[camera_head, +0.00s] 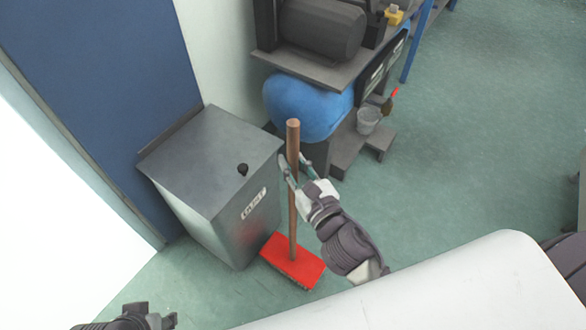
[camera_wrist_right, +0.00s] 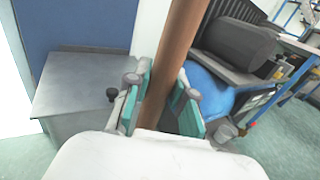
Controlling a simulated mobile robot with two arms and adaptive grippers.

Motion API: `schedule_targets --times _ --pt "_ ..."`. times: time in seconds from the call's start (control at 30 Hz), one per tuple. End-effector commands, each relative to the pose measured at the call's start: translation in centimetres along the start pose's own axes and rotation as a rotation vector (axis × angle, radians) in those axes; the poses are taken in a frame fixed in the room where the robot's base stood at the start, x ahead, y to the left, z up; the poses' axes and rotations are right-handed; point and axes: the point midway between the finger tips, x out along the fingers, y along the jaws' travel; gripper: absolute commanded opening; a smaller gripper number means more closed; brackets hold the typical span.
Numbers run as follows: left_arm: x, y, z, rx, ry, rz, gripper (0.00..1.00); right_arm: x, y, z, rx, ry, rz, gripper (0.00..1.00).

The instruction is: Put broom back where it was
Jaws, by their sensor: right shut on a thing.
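The broom has a brown wooden handle (camera_head: 293,190) and a red head (camera_head: 293,262). It stands nearly upright, with its head down at the green floor, close beside the front right of the metal bin. My right gripper (camera_head: 293,168) is shut on the upper part of the handle. In the right wrist view the handle (camera_wrist_right: 172,70) runs up between the two green finger pads (camera_wrist_right: 165,105). The broom head is hidden in that view. My left gripper (camera_head: 165,321) is only partly visible at the bottom left edge, away from the broom; its fingers are not clear.
The grey metal bin (camera_head: 215,165) with a black knob stands left of the broom, by a blue door (camera_head: 100,65). A compressor bench with a blue tank (camera_head: 305,105) stands behind. A small bucket (camera_head: 369,121) is beside it. Floor at the right (camera_head: 480,130) is clear.

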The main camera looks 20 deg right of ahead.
Motion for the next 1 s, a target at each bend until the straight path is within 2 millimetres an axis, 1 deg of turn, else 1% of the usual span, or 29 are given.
schedule_targets --times 0.03,0.1,0.43,0.53,0.57,0.6,0.7,1.0 --pt "1.1 0.0 0.4 0.000 -0.004 0.000 0.40 0.1 0.0 -1.0 -0.001 -0.006 -0.001 0.00" --pt "1.4 0.0 0.4 0.000 -0.004 0.000 0.40 0.1 -0.1 -1.4 -0.002 -0.006 -0.001 0.00" --pt "1.3 0.0 0.4 0.000 -0.003 0.000 0.40 0.1 0.0 -1.5 -0.003 -0.008 0.001 0.00" --pt "1.5 0.1 0.4 0.000 -0.002 0.000 0.40 0.1 0.0 -1.8 -0.003 -0.007 0.001 0.00" --pt "1.5 0.1 0.4 0.000 -0.002 0.000 0.40 0.0 -0.1 -2.0 -0.003 0.000 0.000 0.26" --pt "1.5 0.0 0.4 0.000 -0.002 0.000 0.40 0.0 -0.1 -2.0 -0.003 0.000 -0.001 0.33" --pt "1.5 0.0 0.4 0.000 -0.002 0.000 0.40 0.0 -0.1 -2.0 -0.003 0.000 -0.001 0.48" --pt "1.4 0.1 0.3 0.000 -0.002 0.000 0.40 0.0 -0.1 -1.8 -0.003 0.000 -0.001 0.48"
